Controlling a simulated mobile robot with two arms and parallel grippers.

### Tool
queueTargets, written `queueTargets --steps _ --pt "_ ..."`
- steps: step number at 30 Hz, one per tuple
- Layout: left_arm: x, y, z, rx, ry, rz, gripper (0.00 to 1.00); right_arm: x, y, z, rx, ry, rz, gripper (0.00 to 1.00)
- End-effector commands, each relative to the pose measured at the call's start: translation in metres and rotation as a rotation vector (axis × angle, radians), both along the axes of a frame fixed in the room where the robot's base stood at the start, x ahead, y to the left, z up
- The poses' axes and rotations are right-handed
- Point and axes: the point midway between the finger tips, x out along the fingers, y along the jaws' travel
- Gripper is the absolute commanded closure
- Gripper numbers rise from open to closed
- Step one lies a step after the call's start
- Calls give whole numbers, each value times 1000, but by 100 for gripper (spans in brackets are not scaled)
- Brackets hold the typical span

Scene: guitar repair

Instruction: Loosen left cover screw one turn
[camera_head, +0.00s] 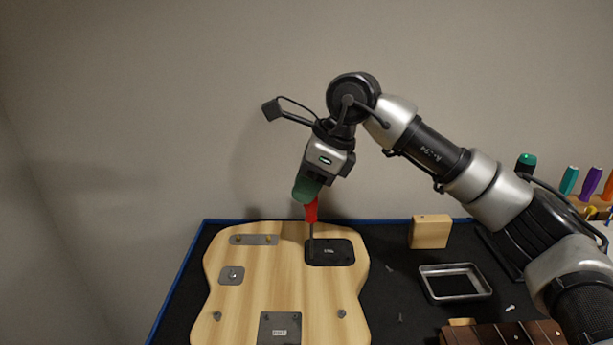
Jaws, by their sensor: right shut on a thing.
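A light wooden guitar body (245,290) lies on a dark mat. A black cover plate (338,257) sits at its upper right. My right gripper (311,186) is shut on a screwdriver (311,212) with a green and red handle, held nearly upright. The screwdriver's shaft points down at the left end of the black cover. The cover screws are too small to make out, and I cannot tell whether the tip touches one. My left gripper is not in view.
A metal tray (455,297) and a wooden block (430,231) are right of the guitar body. A fretted neck (500,335) lies at the front right. Several coloured tool handles (568,180) stand at the far right. Small screws lie loose on the mat (390,290).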

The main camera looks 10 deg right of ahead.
Motion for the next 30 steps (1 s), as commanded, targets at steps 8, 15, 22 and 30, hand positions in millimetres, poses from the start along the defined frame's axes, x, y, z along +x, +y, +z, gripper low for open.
queueTargets --steps 8,15,22,30 --pt "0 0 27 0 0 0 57 -4 0 1 -3 10 331 100" --pt "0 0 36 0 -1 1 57 -5 0 1 -4 8 471 100" --pt "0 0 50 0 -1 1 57 -8 -1 1 -2 9 762 100" --pt "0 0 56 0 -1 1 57 -9 -1 1 -3 6 944 100"
